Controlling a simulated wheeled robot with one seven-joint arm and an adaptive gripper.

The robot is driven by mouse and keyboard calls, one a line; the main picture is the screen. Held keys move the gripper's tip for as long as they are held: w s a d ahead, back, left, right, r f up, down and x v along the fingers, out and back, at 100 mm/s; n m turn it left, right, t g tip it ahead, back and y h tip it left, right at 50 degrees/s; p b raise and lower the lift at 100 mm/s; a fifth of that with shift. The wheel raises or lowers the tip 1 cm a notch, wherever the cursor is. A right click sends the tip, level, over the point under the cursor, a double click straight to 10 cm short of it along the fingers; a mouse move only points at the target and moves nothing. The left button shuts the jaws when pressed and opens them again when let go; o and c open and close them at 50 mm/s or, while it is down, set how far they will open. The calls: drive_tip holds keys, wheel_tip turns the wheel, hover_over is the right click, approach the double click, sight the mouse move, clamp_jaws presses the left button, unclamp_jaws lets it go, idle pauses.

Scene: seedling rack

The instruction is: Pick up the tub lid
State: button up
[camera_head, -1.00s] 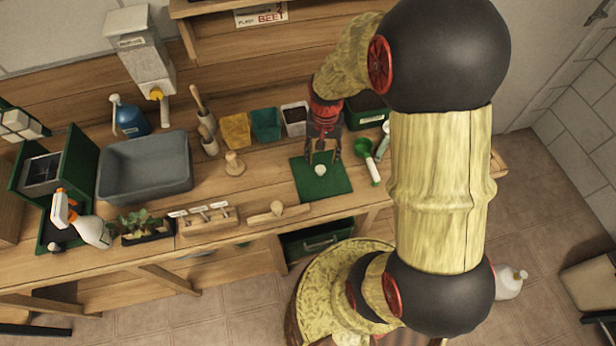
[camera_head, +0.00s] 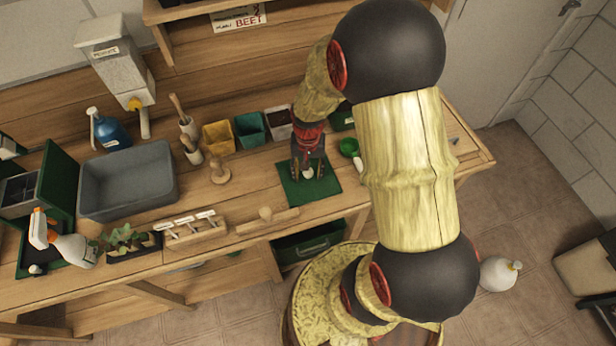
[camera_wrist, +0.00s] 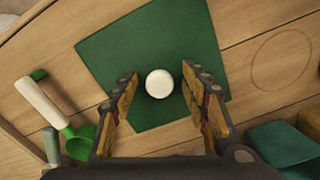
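The tub lid (camera_head: 322,192) is a flat dark green square with a round white knob (camera_head: 308,173), lying on the wooden bench. In the wrist view the lid (camera_wrist: 165,35) fills the upper middle, turned slightly, and the knob (camera_wrist: 159,84) stands near its middle. My gripper (camera_head: 307,169) is above the lid, pointing down. In the wrist view my gripper (camera_wrist: 159,82) is open, with one finger on each side of the knob and a gap at both sides. I cannot tell how far the fingertips are above the lid.
A green scoop (camera_head: 349,147) lies right of the lid, its white handle clear in the wrist view (camera_wrist: 41,102). Behind stand small pots, including a teal one (camera_head: 250,129), and a dark green tub (camera_head: 342,118).

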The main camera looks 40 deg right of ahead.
drive_tip(key=shift+c, duration=1.2)
clamp_jaws()
drive_tip(key=shift+r, duration=0.1)
